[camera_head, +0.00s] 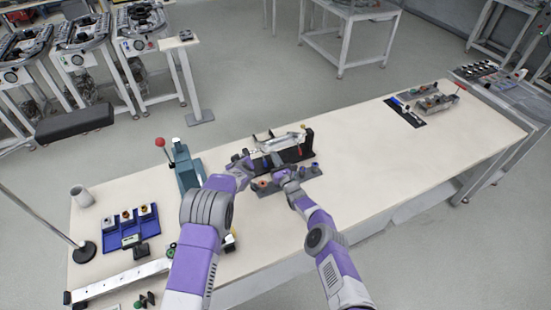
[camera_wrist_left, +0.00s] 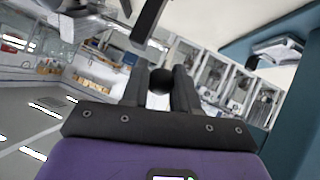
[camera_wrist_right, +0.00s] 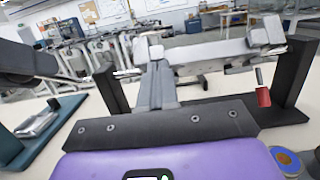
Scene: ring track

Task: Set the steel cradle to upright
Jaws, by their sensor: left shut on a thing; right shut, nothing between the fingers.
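The steel cradle (camera_head: 281,143) is a silvery frame between black upright supports on the bench. In the right wrist view the cradle (camera_wrist_right: 212,52) spans between its dark posts and looks slightly tilted. My left gripper (camera_head: 243,164) is at the left end of the cradle stand. In the left wrist view its fingers (camera_wrist_left: 160,88) are shut on a black ball knob (camera_wrist_left: 160,77). What the knob joins is hard to see. My right gripper (camera_head: 284,176) is shut and empty in front of the stand. Its closed fingers (camera_wrist_right: 157,84) overlap the cradle's left part; contact cannot be told.
A red-tipped pin or handle (camera_wrist_right: 263,96) hangs at the cradle's right side. A teal press (camera_head: 188,172) with a red knob stands left of the stand. A blue tray (camera_head: 130,226) lies further left.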

